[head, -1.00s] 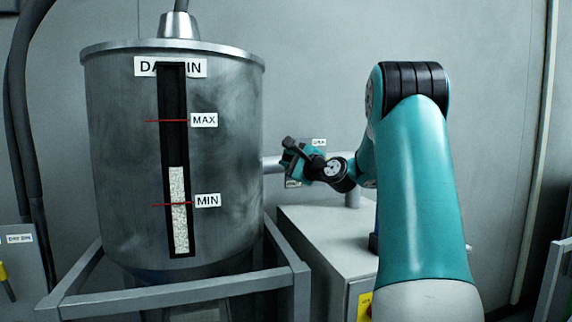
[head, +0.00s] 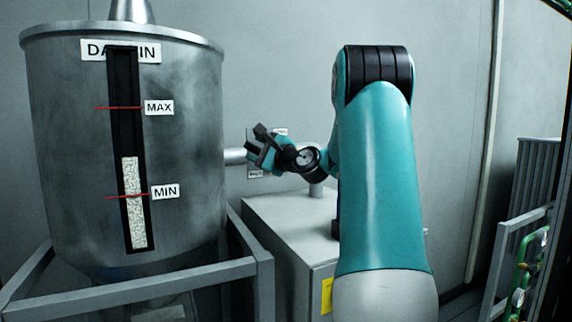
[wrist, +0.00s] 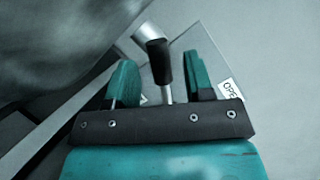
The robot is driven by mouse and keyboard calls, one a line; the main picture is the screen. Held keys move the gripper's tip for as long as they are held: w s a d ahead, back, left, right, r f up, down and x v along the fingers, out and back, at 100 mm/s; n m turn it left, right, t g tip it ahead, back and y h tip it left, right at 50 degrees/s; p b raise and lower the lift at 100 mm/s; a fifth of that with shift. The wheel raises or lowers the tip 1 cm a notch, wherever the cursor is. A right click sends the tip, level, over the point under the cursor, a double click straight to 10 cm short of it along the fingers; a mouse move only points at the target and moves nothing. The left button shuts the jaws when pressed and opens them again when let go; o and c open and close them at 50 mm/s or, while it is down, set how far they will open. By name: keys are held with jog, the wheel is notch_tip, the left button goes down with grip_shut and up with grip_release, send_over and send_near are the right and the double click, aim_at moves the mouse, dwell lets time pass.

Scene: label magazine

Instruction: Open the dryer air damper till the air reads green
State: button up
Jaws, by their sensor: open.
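The damper lever (wrist: 159,62) shows in the wrist view as a black grip with a pale metal end on a thin metal rod. My gripper (wrist: 161,82) is open, with one teal finger on each side of the lever; whether either touches it is unclear. A white label reading "OPE..." (wrist: 231,91) is partly hidden beside the right finger. In the head view my gripper (head: 262,146) is in front of the wall by the metal duct (head: 235,156) and covers most of the damper. I cannot make out an air reading in either view.
A big metal bin (head: 65,130) with a level window stands at left on a grey frame (head: 150,284). A grey cabinet (head: 285,235) is below my gripper. Green pipes with gauges (head: 519,297) and a railing are at far right.

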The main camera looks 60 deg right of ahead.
jog(key=s+a+f+b, duration=0.1)
jog(key=s+b, duration=0.4)
jog(key=s, duration=0.9)
jog(key=shift+a+f+b, duration=0.3)
jog(key=shift+a+f, duration=0.05)
jog(key=shift+a, duration=0.3)
jog(key=w+a+f+n+g+y, duration=0.2)
jog(key=w+a+f+n+y, duration=0.25)
jog(key=a, duration=0.35)
jog(key=w+a+f+n+g+y, duration=0.3)
jog(key=w+a+n, duration=0.15)
jog(key=a, duration=0.45)
jog(key=s+a+f+n+g+y, duration=0.1)
jog(key=a+f+n+g, duration=0.3)
jog(key=a, duration=0.4)
jog(key=s+a+f+n+g+y, duration=0.2)
jog(key=a+f+n, duration=0.1)
jog(key=a+n, duration=0.4)
jog(key=s+a+f+n+g+h, duration=0.1)
jog(key=s+a+f+n+g, duration=0.3)
jog(key=s+a+n, duration=0.2)
jog(key=s+a+f+n+g+h, duration=0.2)
jog(key=s+a+f+n+g, duration=0.2)
jog(key=s, duration=0.6)
jog(key=a+n, duration=0.2)
jog(key=n, duration=0.1)
jog(key=shift+s+f+b, duration=0.15)
jog(key=shift+f+b, duration=0.15)
jog(key=shift+b, duration=0.05)
